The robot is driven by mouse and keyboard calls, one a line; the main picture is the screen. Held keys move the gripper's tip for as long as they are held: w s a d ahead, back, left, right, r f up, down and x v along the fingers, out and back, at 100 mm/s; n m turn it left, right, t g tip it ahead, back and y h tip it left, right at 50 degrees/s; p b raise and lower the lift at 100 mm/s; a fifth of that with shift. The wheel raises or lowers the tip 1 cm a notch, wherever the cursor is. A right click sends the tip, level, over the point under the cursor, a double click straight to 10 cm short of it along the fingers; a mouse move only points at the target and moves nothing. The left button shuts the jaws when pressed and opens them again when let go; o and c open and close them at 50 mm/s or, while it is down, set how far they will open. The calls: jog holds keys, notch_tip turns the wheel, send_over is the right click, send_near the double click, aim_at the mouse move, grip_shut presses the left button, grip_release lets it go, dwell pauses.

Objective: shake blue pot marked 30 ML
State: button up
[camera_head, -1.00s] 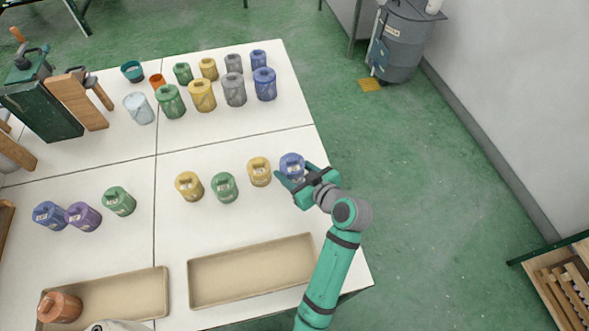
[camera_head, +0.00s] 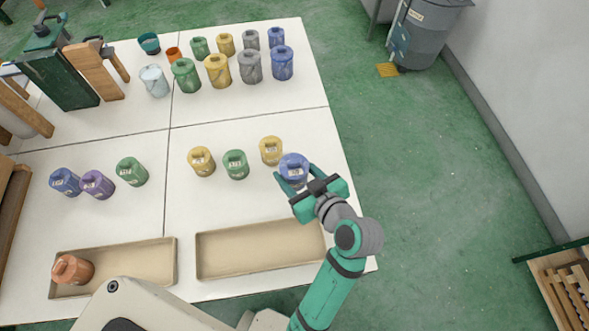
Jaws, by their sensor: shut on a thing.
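A blue pot (camera_head: 293,166) with a blue lid is between the fingers of my gripper (camera_head: 296,176), at the right side of the near table area. My gripper is shut on it, with one finger on each side. The pot looks roughly upright and seems a little above the table, though the gap is hard to judge. Its label is too small and partly hidden to read. Another blue pot (camera_head: 65,182) stands at the left beside a purple pot (camera_head: 97,184).
Yellow pots (camera_head: 271,150) and a green pot (camera_head: 236,164) stand left of my gripper. An empty tan tray (camera_head: 205,257) lies in front; the left tray (camera_head: 170,262) holds an orange-brown pot (camera_head: 72,269). Several cans, including a blue can (camera_head: 282,62), stand at the back.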

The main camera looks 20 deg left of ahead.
jog(key=a, duration=0.3)
jog(key=shift+a, duration=0.15)
jog(key=d, duration=0.6)
jog(key=shift+d, duration=0.35)
jog(key=shift+a, duration=3.4)
jog(key=shift+d, duration=3.45)
jog(key=a, duration=0.6)
jog(key=shift+a, duration=0.4)
jog(key=d, duration=0.3)
jog(key=shift+d, duration=0.2)
jog(key=shift+s, duration=0.15)
